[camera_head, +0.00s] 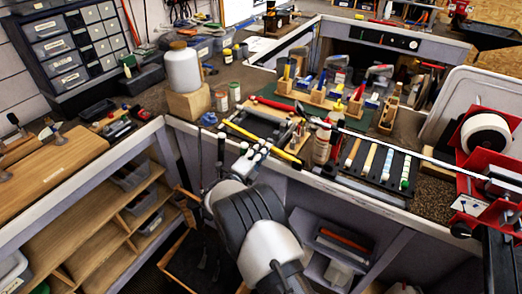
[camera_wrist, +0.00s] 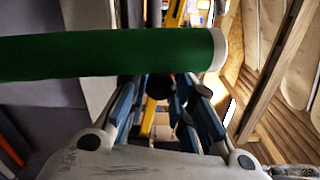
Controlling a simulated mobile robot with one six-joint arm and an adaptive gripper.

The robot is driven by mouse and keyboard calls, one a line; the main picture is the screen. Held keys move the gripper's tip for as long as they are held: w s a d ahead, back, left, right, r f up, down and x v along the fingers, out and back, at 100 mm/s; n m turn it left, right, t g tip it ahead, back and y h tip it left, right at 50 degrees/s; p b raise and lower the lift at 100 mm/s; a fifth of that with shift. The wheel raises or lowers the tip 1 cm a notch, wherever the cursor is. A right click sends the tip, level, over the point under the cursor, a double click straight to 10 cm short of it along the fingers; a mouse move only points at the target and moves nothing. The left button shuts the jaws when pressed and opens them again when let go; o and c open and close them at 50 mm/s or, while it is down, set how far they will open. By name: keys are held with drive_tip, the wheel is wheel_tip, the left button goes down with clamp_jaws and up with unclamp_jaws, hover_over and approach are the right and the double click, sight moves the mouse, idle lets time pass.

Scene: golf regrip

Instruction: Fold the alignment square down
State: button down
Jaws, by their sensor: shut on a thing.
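My gripper (camera_head: 261,149) is at the front edge of the bench, beside a frame with yellow-and-black bars (camera_head: 288,157). In the wrist view its blue-sided fingers (camera_wrist: 180,88) are closed on a small dark piece, which looks like part of the alignment square; its outline is mostly hidden. A yellow strip (camera_wrist: 154,112) shows between and behind the fingers.
A white jar (camera_head: 183,68) stands on a wooden block to the left. A long shaft (camera_head: 400,151) runs rightward past a rack of grips (camera_head: 370,160) to a red tape holder (camera_head: 487,165). Small bottles (camera_head: 322,148) stand close to the right of my gripper.

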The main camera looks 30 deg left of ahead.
drive_tip(key=c, duration=1.4)
unclamp_jaws()
drive_tip(key=s+a, duration=0.1)
drive_tip(key=s, duration=1.1)
